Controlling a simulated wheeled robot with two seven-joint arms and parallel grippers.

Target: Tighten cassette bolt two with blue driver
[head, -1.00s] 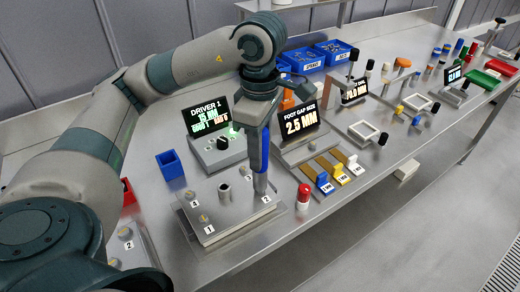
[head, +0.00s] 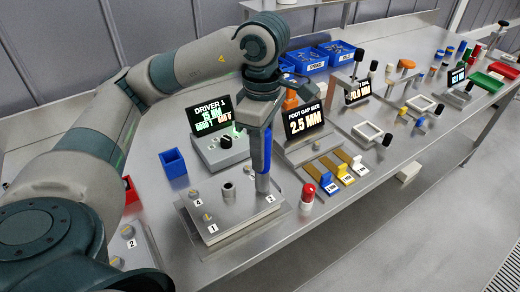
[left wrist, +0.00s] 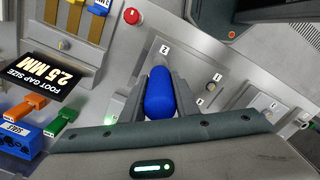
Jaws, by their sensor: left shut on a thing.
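The blue driver (head: 261,152) stands upright in my left gripper (head: 262,130), which is shut on it. Its blue handle (left wrist: 160,95) also shows between the fingers in the left wrist view. The driver's grey lower end stands at the corner of the cassette plate (head: 238,222) by the label 2. The bolt under it is hidden. Other bolts show by labels 1 and 4 (head: 197,202), and a short grey post (head: 228,191) stands mid-plate. My right gripper is not in view.
A driver display (head: 210,116) with a dial box stands behind the plate. A blue square holder (head: 173,163) is to the left. A red-and-white cylinder (head: 307,196) stands close at the right, beside the gap-size gauges (head: 327,183). Blue bins (head: 308,60) are at the back.

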